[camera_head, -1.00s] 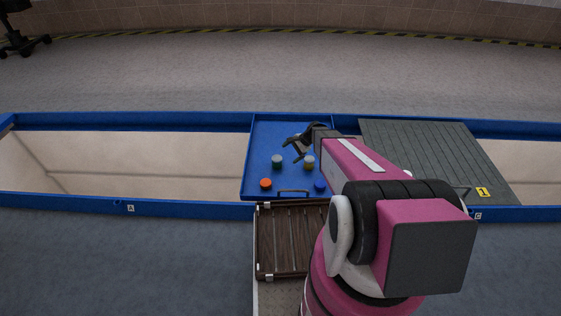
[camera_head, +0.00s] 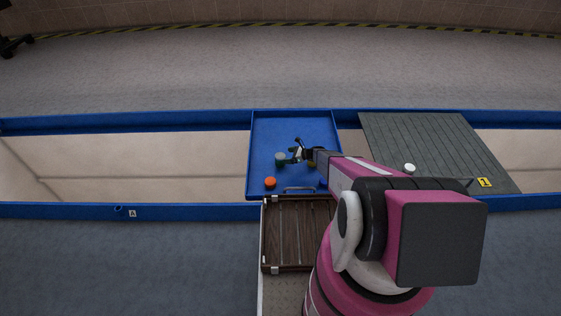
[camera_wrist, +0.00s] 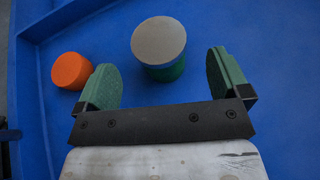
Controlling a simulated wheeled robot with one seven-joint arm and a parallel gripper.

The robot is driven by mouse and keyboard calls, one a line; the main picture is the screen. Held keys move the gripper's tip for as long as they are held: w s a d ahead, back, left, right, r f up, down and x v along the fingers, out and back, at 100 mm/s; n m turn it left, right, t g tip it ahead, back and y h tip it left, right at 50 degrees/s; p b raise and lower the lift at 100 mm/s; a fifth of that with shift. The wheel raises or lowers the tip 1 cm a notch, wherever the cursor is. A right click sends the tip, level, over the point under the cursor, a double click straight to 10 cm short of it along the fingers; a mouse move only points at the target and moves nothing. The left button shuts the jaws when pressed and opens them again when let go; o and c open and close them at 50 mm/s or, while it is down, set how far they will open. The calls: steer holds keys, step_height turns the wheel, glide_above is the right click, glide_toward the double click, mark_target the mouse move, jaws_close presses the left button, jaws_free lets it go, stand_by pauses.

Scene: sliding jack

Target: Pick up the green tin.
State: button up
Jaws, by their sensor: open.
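The green tin (camera_head: 280,160) stands upright on the blue tray (camera_head: 265,125), seen in the head view left of my gripper. In the wrist view the green tin (camera_wrist: 160,45) shows its grey lid and green side. My gripper (camera_wrist: 170,75) is open and empty, with its two green-padded fingers apart. In the head view my gripper (camera_head: 296,152) is close to the tin's right side. I cannot tell whether they touch.
An orange tin (camera_head: 270,182) stands nearer the tray's front; it also shows left of the left finger in the wrist view (camera_wrist: 71,71). A grey ribbed panel (camera_head: 425,140) with a white-topped object (camera_head: 410,168) lies right.

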mark_target(281, 156)
steer(key=shift+x, duration=3.2)
steer(key=shift+s, duration=0.1)
steer(key=shift+c, duration=0.2)
steer(key=c, duration=1.1)
steer(key=shift+r, duration=0.15)
